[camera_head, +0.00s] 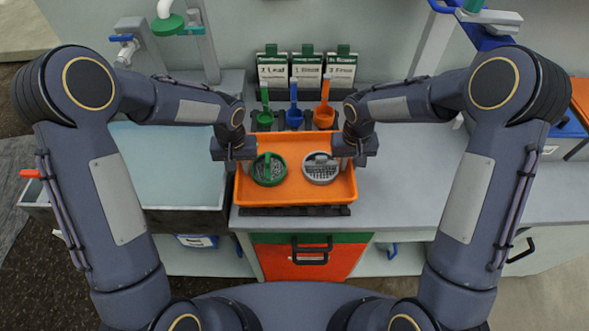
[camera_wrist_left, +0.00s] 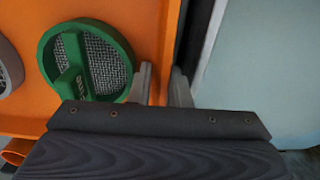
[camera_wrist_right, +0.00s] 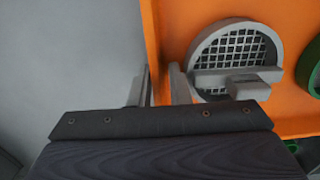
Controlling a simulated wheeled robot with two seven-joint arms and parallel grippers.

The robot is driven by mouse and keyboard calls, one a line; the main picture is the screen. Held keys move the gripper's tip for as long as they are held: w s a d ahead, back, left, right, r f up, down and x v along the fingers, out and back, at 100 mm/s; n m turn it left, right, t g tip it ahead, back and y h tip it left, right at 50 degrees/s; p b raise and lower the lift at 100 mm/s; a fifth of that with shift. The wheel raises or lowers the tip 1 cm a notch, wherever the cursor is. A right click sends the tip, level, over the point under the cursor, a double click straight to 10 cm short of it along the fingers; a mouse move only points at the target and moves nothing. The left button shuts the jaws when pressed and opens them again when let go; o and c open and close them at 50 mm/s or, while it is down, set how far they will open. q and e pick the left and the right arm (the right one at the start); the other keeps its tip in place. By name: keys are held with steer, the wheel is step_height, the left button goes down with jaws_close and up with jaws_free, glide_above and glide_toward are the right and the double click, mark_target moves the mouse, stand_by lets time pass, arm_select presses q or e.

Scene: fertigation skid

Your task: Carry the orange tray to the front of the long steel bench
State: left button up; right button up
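The orange tray (camera_head: 297,199) sits in the middle of the steel bench (camera_head: 420,190), at its front edge, above a dark slatted base (camera_head: 295,211). It holds a round green strainer (camera_head: 268,169) on the left and a round grey strainer (camera_head: 321,168) on the right. My left gripper (camera_head: 246,165) is at the tray's left rim; in the left wrist view its fingers (camera_wrist_left: 162,88) close on the rim from both sides. My right gripper (camera_head: 347,163) is at the right rim; in the right wrist view its fingers (camera_wrist_right: 159,88) close on that rim.
Green, blue and orange scoops (camera_head: 294,117) stand behind the tray, below several label cards (camera_head: 307,70). A water-filled basin (camera_head: 165,170) lies left. The bench top right of the tray is clear. An orange door (camera_head: 308,262) with a black handle is below.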

arm_select(q)
jaws_close()
arm_select(e)
jaws_close()
arm_select(q)
steer(key=shift+r, duration=0.1)
